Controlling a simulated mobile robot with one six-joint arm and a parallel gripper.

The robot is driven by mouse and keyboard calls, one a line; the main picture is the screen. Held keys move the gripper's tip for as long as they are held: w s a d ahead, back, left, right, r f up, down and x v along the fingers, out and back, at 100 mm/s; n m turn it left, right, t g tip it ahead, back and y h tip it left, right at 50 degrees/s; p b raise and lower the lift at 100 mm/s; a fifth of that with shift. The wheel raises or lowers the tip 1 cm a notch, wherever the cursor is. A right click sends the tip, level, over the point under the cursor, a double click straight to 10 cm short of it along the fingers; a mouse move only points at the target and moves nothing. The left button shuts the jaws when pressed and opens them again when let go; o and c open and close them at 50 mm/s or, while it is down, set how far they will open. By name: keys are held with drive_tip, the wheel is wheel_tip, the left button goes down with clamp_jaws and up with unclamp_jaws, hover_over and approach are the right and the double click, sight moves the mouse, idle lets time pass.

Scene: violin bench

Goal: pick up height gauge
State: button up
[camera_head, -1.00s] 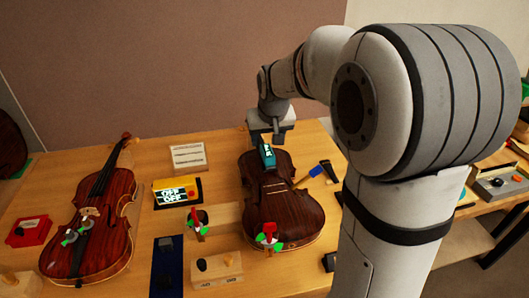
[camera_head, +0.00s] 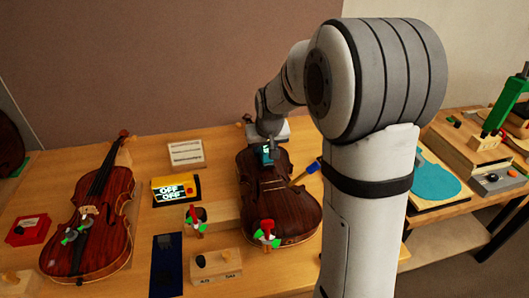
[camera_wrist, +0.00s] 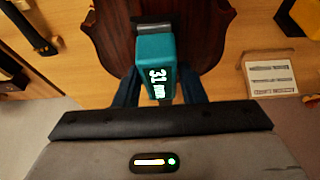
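The height gauge is a small teal block whose lit display reads about 31 mm in the wrist view (camera_wrist: 155,72). In the head view the gauge (camera_head: 267,153) is on the upper part of the middle violin's dark top (camera_head: 280,205), partly hidden by my gripper (camera_head: 268,142). In the wrist view my gripper (camera_wrist: 160,88) has one dark blue finger on each side of the gauge. The fingers are spread and look open; whether they touch its sides is hard to tell.
A second violin (camera_head: 95,220) lies at the left. A yellow box showing OFF (camera_head: 176,191), a white card (camera_head: 186,153), a red tray (camera_head: 28,230) and wooden blocks (camera_head: 217,266) are on the bench. A blue-handled tool (camera_head: 308,171) lies right of the middle violin.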

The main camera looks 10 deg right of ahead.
drive_tip(key=c, duration=0.7)
